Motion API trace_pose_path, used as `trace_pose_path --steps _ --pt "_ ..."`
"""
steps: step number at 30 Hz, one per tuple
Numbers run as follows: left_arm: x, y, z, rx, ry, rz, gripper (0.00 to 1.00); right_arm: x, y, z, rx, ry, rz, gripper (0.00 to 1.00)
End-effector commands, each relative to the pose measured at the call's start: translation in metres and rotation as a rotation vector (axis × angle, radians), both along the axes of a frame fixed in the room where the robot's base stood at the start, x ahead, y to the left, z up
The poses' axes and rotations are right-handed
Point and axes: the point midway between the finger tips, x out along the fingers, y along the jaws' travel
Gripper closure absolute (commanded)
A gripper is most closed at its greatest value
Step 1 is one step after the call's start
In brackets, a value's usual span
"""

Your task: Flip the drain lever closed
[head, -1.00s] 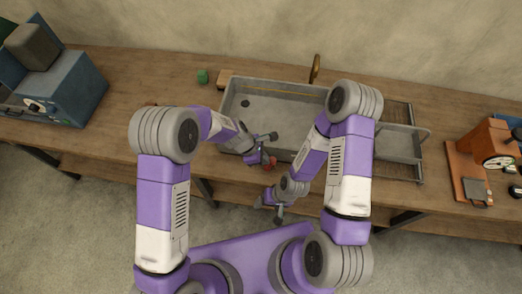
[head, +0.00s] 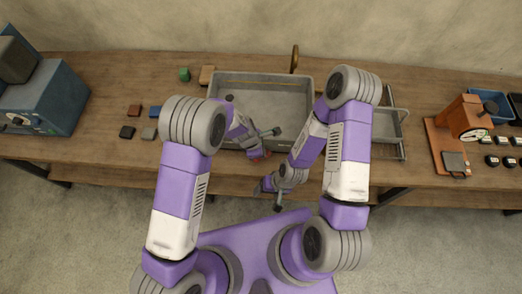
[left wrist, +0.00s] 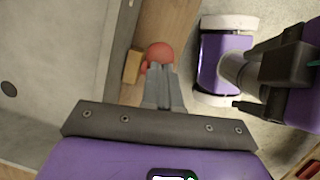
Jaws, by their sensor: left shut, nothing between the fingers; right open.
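The grey sink (head: 262,78) stands on the wooden bench. A red ball-ended knob, which looks like the drain lever (left wrist: 160,51), is at the sink's front edge beside a small tan block (left wrist: 132,66). In the head view only a bit of red (head: 258,154) shows, mostly covered by my left gripper. My left gripper (left wrist: 160,70) is shut and empty, its tips at the near side of the knob in the wrist view; I cannot tell whether they touch it. My right gripper (head: 272,196) is open and empty in front of the bench edge.
A brass tap (head: 294,59) stands behind the sink and a wire rack (head: 404,130) to its right. Small tiles (head: 134,110) lie left of the sink. A blue machine (head: 50,98) stands far left, an orange machine (head: 458,120) at right. A green piece (head: 184,74) lies at the back.

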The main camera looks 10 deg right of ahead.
Motion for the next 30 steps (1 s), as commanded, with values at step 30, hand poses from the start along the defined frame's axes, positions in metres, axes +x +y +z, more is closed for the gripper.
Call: trace_pose_path --steps 30 --pt "-0.003 0.05 0.117 0.0 -0.001 -0.01 1.0 0.0 0.0 0.02 0.0 0.0 0.0 0.26"
